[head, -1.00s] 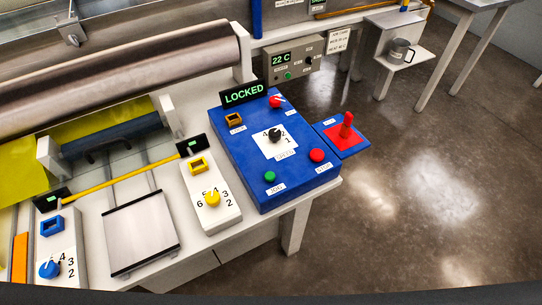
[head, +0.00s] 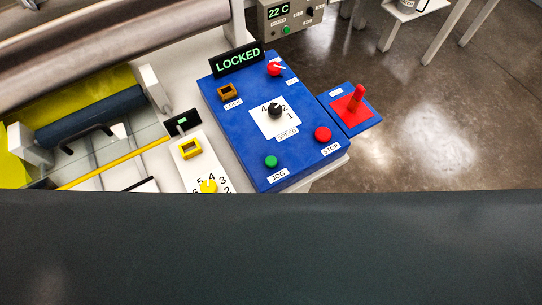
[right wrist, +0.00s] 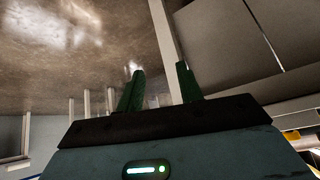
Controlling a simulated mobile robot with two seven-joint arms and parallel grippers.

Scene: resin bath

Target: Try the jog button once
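The green jog button (head: 271,161) sits at the front left of the blue control panel (head: 238,133), above a label reading JOG (head: 278,175). Nothing touches it. The panel's display (head: 238,60) reads LOCKED. My right gripper (right wrist: 160,68) shows only in the right wrist view, with its two green fingers apart and nothing between them. It is not in the head view, so its distance from the button cannot be told. My left gripper is in no view.
A red stop button (head: 323,134), speed knob (head: 275,111), red knob (head: 273,69) and brown lock piece (head: 227,92) share the panel. A red lever (head: 356,98) stands at its right. A dark part of mine covers the lower head view.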

